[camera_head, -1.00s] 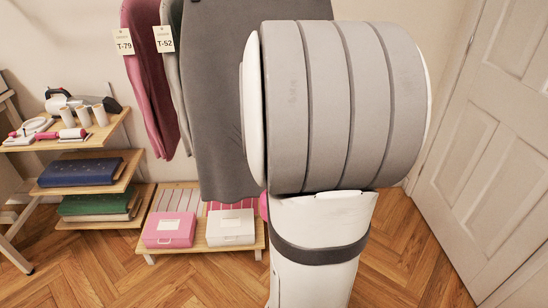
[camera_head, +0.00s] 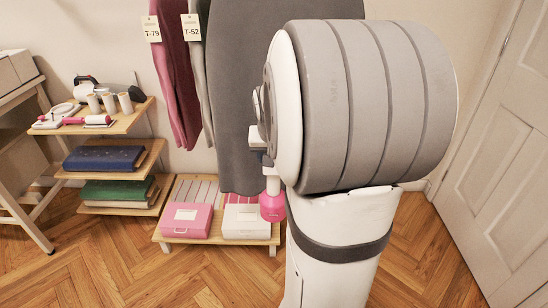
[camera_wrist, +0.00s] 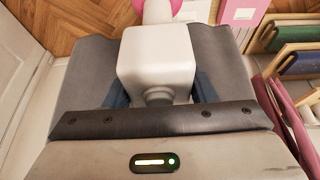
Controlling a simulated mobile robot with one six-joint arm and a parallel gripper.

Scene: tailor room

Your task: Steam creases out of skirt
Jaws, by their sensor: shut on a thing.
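A dark grey skirt (camera_head: 230,110) hangs in the middle of the head view, its right part hidden behind my arm. In the wrist view the grey cloth (camera_wrist: 80,70) spreads behind the held tool. My gripper (camera_wrist: 160,88) is shut on a white steamer (camera_wrist: 157,55), with a dark blue finger on each side of it. The steamer's pink end (camera_wrist: 162,9) is at the top of the wrist view. In the head view its pink part (camera_head: 272,206) shows beside the skirt's lower edge. I cannot tell whether the steamer touches the cloth, and no steam or clear creases show.
A pink garment (camera_head: 176,80) tagged T-79 and a light grey one (camera_head: 207,80) tagged T-52 hang left of the skirt. A low shelf holds a pink box (camera_head: 187,220) and a white box (camera_head: 246,221). Tiered shelves (camera_head: 135,125) stand left, a door (camera_head: 505,150) right.

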